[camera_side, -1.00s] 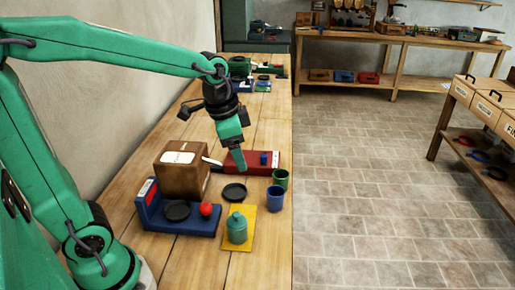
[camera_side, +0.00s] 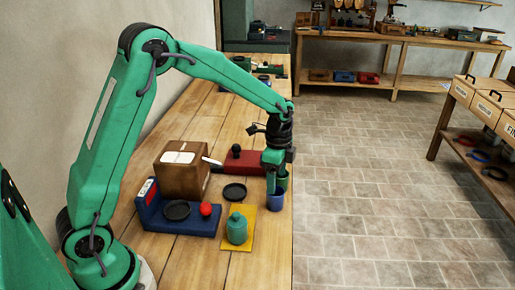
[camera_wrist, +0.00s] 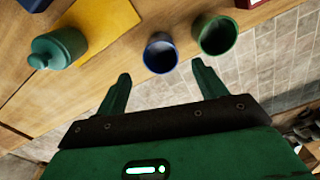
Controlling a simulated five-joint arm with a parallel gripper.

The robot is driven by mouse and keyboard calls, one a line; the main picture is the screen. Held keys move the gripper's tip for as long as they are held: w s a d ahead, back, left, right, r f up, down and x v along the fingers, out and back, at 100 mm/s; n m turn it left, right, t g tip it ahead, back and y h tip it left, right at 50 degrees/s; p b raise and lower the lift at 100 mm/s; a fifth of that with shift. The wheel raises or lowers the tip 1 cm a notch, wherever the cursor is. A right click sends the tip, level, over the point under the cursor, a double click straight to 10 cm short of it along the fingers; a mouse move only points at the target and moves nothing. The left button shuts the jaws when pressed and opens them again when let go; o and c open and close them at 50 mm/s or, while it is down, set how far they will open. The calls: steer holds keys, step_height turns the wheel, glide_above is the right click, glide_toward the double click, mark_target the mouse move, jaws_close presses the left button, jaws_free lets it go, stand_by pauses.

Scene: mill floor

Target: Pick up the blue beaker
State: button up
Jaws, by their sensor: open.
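The blue beaker (camera_side: 276,204) stands upright near the right edge of the wooden bench. My gripper (camera_side: 275,186) is open, pointing down just above and partly in front of the beaker, hiding its upper part. In the wrist view, the beaker (camera_wrist: 160,52) shows its open top, just beyond the gap between the two spread fingertips (camera_wrist: 161,71). The fingers do not appear to hold anything. A green beaker (camera_wrist: 215,36) stands close to the right of the blue one in the wrist view. It is mostly hidden behind my gripper in the side view (camera_side: 283,181).
A green lidded jar (camera_side: 237,228) stands on a yellow mat (camera_side: 246,212).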

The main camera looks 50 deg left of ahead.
mark_target(275, 199)
steer(key=shift+w+f, duration=0.1)
steer(key=shift+f, duration=0.15)
steer(key=shift+f, duration=1.2)
steer(key=shift+f, duration=0.1)
steer(key=shift+a+f, duration=0.15)
steer(key=shift+f, duration=2.35)
steer(key=shift+c, duration=0.4)
steer(key=c, duration=1.1)
